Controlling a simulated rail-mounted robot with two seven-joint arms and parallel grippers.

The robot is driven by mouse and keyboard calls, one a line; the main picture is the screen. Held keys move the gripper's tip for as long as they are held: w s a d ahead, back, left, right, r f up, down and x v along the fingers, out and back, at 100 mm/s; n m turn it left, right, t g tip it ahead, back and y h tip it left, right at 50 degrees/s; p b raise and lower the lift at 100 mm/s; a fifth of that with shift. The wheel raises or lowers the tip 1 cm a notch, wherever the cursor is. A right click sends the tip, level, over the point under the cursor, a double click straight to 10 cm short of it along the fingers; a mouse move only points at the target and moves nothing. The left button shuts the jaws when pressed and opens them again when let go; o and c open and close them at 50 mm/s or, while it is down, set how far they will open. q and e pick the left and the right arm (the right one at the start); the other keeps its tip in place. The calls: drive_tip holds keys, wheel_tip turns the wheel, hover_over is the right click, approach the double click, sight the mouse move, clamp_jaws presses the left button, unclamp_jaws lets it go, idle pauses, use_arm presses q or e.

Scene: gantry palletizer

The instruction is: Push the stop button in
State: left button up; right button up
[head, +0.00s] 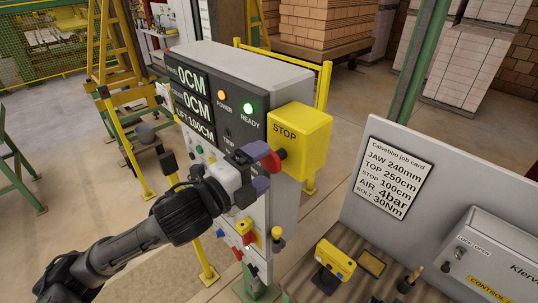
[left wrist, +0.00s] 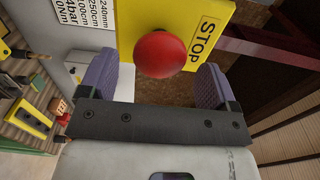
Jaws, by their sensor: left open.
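The stop button is a round red mushroom head (head: 271,163) on the side of a yellow box marked STOP (head: 308,146), fixed to the grey control cabinet (head: 236,68). My left gripper (head: 256,170) is right at the button, with its purple fingertips apart and nothing held. In the left wrist view the red button (left wrist: 160,54) lies centrally between and just beyond the open fingers (left wrist: 155,85). I cannot tell whether anything touches it. The yellow STOP plate (left wrist: 205,30) is behind it. My right gripper is not in view.
The cabinet's lit panel (head: 205,100) reads READY beside a green lamp. Below are small knobs and a yellow-and-red switch (head: 243,228). At right stand a grey panel with a job card (head: 394,177), a control box (head: 490,255) and a yellow pendant (head: 335,259).

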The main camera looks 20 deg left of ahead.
sight(266, 164)
use_arm(q)
drive_tip(key=shift+x, duration=1.45)
drive_tip(key=c, duration=1.3)
drive_tip(key=shift+w+d+r+p, duration=0.1)
drive_tip(key=shift+w+d+p, duration=0.1)
drive_tip(key=shift+w+p, duration=0.55)
drive_tip(key=shift+s, duration=0.25)
drive_tip(key=o, duration=1.1)
drive_tip(key=shift+w+d, duration=0.1)
drive_tip(key=shift+w, duration=0.05)
drive_tip(key=shift+o, duration=1)
